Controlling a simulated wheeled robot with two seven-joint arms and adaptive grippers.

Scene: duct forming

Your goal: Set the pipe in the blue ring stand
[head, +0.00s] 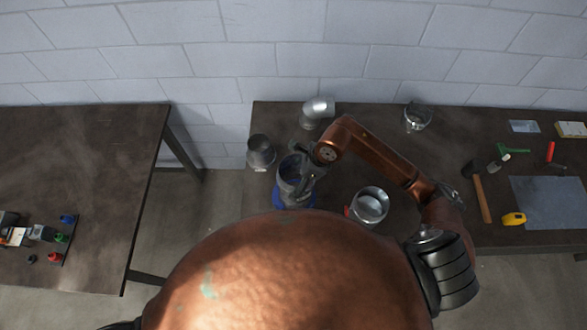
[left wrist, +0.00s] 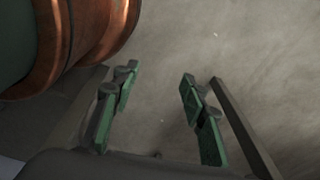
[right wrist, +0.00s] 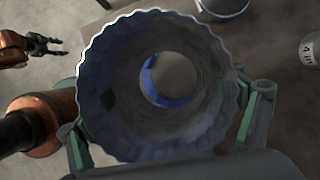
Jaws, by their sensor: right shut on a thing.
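The pipe (head: 290,167) is a grey metal tube, upright at the near left part of the right table. My right gripper (head: 309,178) is shut on its side. In the right wrist view the pipe (right wrist: 100,60) is seen from above, its crimped rim between my fingers. The blue ring stand (head: 281,198) shows around the pipe's lower end, and part of the blue ring (right wrist: 150,80) shows through the bore. I cannot tell whether the pipe rests fully in it. My left gripper (left wrist: 155,100) is open and empty over the floor.
Close around stand a metal duct piece (head: 261,152) at left, an elbow (head: 318,108) behind and a round metal piece (head: 370,206) at right. Another fitting (head: 417,117) is at the back. A hammer (head: 482,195) and yellow tape measure (head: 513,219) lie right. Another table (head: 80,150) stands left.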

